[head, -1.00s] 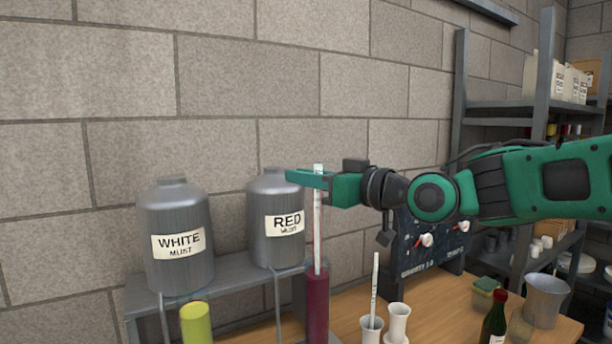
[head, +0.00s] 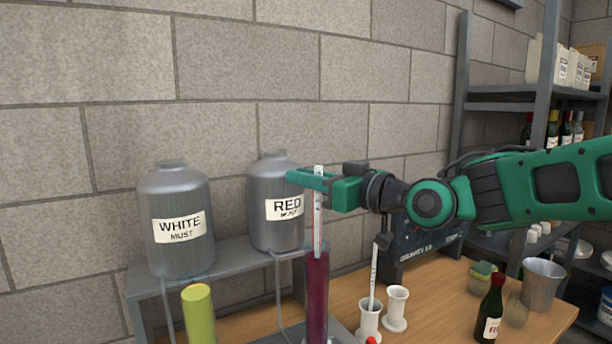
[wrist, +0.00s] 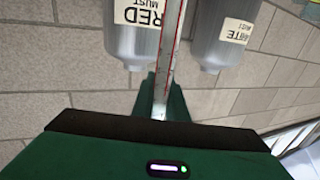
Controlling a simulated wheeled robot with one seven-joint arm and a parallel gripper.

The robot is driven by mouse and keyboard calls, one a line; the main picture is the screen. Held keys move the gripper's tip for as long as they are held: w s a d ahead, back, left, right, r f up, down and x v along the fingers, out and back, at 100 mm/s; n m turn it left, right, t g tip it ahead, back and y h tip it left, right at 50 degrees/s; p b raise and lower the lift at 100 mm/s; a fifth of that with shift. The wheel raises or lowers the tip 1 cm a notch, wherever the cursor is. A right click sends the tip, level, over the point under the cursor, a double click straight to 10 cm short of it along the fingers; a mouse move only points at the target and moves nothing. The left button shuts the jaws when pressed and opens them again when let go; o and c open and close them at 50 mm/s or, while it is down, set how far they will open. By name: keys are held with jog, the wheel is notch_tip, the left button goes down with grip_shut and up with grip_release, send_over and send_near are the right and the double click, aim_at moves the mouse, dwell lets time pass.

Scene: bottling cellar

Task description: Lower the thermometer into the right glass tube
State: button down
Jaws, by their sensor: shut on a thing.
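My green gripper (head: 318,181) is shut on the upper part of a white thermometer (head: 318,232), which hangs upright. The thermometer also shows between the fingers in the wrist view (wrist: 170,60). Its lower end is at the mouth of the right glass tube (head: 317,300), which holds dark red liquid; whether the tip is inside the mouth or in front of it I cannot tell. The left glass tube (head: 198,318) holds yellow-green liquid and stands to the left.
Two steel tanks, WHITE MUST (head: 175,245) and RED MUST (head: 270,235), stand on a grey shelf (head: 225,265) behind the tubes. Right of the red tube, a white cup (head: 369,322) holds another thin stick, beside a second white cup (head: 396,308). A bottle (head: 491,315) stands farther right.

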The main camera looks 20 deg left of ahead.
jog(key=shift+f, duration=3.2)
jog(key=c, duration=1.7)
grip_release()
send_near(315, 211)
jog(key=shift+w+a+f, duration=0.15)
jog(key=shift+w+a, duration=0.3)
jog(key=shift+a, duration=0.1)
jog(key=shift+w+a+f, duration=0.2)
jog(key=shift+w+a, duration=0.3)
jog(key=shift+a, duration=0.05)
